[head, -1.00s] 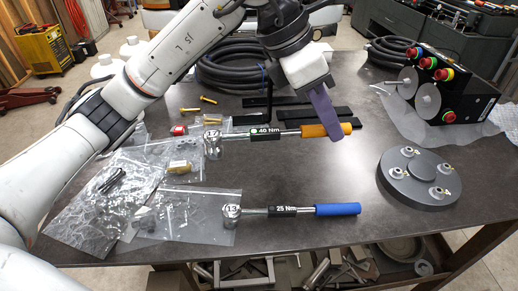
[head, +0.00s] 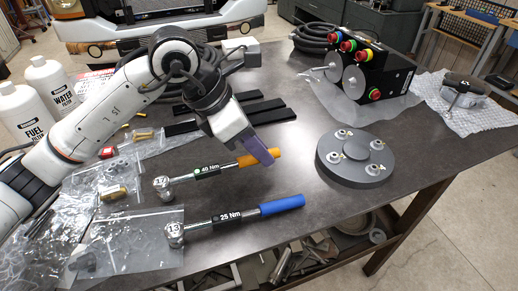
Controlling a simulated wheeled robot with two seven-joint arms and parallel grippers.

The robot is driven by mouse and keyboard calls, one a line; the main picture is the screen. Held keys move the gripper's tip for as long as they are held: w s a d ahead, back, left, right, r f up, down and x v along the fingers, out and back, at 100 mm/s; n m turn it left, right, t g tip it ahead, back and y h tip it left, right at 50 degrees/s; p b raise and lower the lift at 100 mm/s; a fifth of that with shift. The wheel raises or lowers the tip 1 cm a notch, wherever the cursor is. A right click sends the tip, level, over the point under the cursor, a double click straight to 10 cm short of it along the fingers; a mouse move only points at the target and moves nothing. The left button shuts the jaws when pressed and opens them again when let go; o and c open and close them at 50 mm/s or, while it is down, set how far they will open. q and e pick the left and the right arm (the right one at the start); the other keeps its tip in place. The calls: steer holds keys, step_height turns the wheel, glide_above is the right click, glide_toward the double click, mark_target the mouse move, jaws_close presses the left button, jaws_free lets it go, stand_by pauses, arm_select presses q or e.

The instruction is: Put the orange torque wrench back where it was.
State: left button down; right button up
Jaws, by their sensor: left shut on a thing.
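The orange torque wrench (head: 206,171), marked 40 Nm, has a black middle, an orange handle and a round steel head (head: 163,187) marked 12. It lies level, low over the dark table or on it; I cannot tell whether it touches. My left gripper (head: 262,155) reaches down from behind and is shut on the orange handle. Its purple finger hides part of the handle. A blue-handled torque wrench (head: 281,205), marked 25 Nm, lies nearer the front edge, apart from the orange one. My right gripper is not in view.
A grey disc with several studs (head: 356,160) stands to the right. Behind it is a black box with coloured buttons (head: 371,70). Black bars (head: 264,110) lie behind my gripper. Plastic bags (head: 130,236) and white bottles (head: 54,86) are at left. The table between wrenches and disc is clear.

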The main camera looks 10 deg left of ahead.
arm_select(q)
steer(key=shift+f, duration=0.3)
steer(key=c, duration=1.7)
jaws_free()
steer(key=shift+o, duration=0.2)
steer(key=v, duration=1.2)
steer(key=shift+b, duration=0.3)
